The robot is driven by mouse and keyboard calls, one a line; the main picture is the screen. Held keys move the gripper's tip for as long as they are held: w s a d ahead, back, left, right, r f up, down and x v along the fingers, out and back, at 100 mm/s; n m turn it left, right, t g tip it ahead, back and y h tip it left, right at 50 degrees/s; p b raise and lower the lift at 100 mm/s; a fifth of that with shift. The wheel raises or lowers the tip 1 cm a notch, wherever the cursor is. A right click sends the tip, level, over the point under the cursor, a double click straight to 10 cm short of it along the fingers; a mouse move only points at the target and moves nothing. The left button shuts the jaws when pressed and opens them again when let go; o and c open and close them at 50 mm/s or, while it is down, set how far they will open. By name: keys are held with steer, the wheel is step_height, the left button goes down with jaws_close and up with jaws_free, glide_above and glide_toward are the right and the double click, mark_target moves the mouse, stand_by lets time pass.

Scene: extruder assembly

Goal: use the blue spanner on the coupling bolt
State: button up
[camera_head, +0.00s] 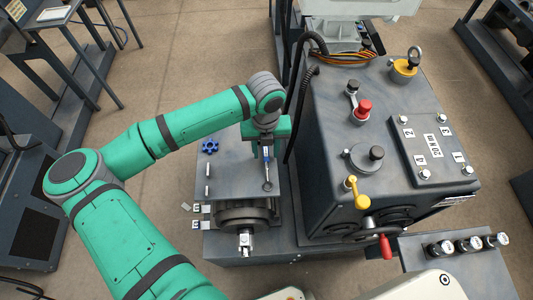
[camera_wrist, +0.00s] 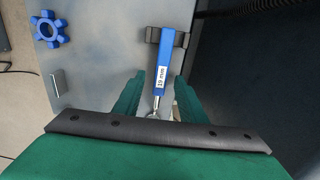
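The blue spanner (camera_wrist: 164,58), labelled 19 mm, lies on the grey plate with its metal end toward my gripper. It also shows in the head view (camera_head: 267,168) below my gripper (camera_head: 267,142). A dark bracket-like piece (camera_wrist: 152,35) sits at the far end of its handle. The green fingers of my gripper (camera_wrist: 160,85) are apart, one on each side of the spanner; no contact is visible. The coupling area (camera_head: 245,213) with a shaft end (camera_head: 245,240) is at the plate's front; I cannot make out the coupling bolt.
The large grey machine housing (camera_head: 340,150), with a yellow lever (camera_head: 354,190) and red handle (camera_head: 385,245), stands close on the right. Dark cables (camera_head: 300,90) hang beside it.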

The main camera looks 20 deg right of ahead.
mark_target(266, 154)
steer(key=shift+c, duration=0.7)
jaws_close()
steer(key=shift+r, duration=0.1)
steer(key=shift+r, duration=0.5)
step_height(266, 154, up, 2)
steer(key=shift+s+r, duration=0.1)
steer(key=shift+r, duration=0.05)
steer(key=s+a+r, duration=0.2)
steer(key=s+r, duration=0.7)
steer(key=s, duration=0.4)
steer(key=shift+s+a+r, duration=0.3)
